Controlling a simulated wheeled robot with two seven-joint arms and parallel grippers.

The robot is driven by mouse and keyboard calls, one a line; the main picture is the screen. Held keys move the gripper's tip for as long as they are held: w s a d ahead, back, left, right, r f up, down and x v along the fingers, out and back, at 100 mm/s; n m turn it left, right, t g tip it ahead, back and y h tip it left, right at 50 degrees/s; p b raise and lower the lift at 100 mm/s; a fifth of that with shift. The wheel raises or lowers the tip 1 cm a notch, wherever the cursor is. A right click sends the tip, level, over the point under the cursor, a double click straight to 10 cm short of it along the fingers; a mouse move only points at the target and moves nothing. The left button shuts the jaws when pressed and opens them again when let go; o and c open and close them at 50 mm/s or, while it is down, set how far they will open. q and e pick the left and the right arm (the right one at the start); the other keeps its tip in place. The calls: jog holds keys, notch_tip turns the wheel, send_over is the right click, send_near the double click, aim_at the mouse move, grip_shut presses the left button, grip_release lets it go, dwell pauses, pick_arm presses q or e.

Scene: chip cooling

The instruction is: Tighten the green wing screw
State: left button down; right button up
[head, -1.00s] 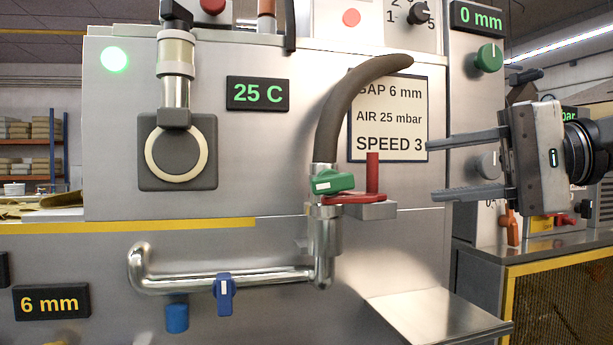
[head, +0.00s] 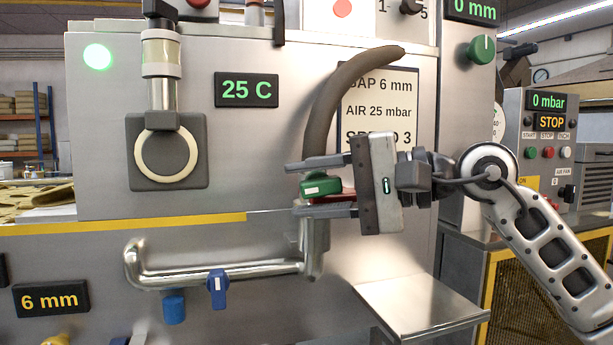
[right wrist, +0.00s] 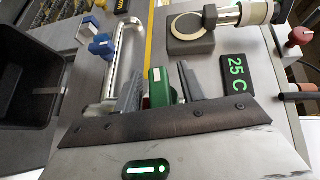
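The green wing screw (head: 318,187) sits at the top of the metal pipe fitting, at the foot of the dark curved hose (head: 332,105). My right gripper (head: 292,188) is at the screw, coming from the right, with one finger above it and one below in the head view. The right wrist view shows the green wing screw (right wrist: 158,84) between the two spread fingers, with gaps on both sides. The gripper is open. It hides part of the red piece (head: 332,198) below the screw. My left gripper is not in view.
A chrome pipe (head: 215,281) with a blue valve handle (head: 217,289) runs below. A metal shelf (head: 425,297) juts out at the lower right. A grey block with a pale ring (head: 166,155) is on the panel at left. A sign (head: 385,110) is behind my gripper.

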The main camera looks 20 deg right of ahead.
jog(key=shift+w+a, duration=0.15)
jog(key=shift+a, duration=0.15)
